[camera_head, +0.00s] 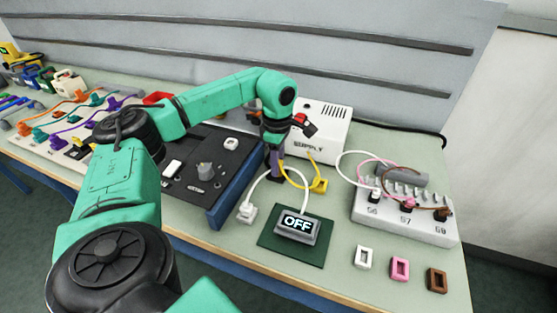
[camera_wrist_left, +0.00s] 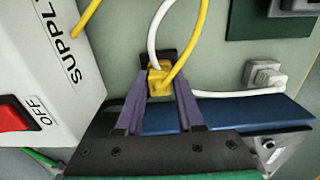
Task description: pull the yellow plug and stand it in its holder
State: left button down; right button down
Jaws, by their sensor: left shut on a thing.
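My left gripper (camera_head: 275,172) points down beside the blue edge of the black panel, left of the supply box. In the left wrist view my left gripper (camera_wrist_left: 160,88) is shut on the yellow plug (camera_wrist_left: 159,78), its two purple fingers on either side. A yellow cable runs up from the plug, and a dark piece shows just behind it; I cannot tell whether they are joined. In the head view the arm hides most of the plug. My right gripper is not in view.
The white supply box (camera_head: 322,135) with a red switch stands behind. A display reading OFF (camera_head: 297,225) lies on a green mat (camera_head: 275,240). A white plug (camera_head: 247,212) is nearby. White, pink and brown holders line the front right. Loose cables cross the bench.

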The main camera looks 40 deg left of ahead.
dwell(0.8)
pick_arm(q)
grip_release()
notch_tip(320, 180, up, 15)
jog(key=shift+f+p, duration=0.2)
jog(key=shift+p, duration=0.25)
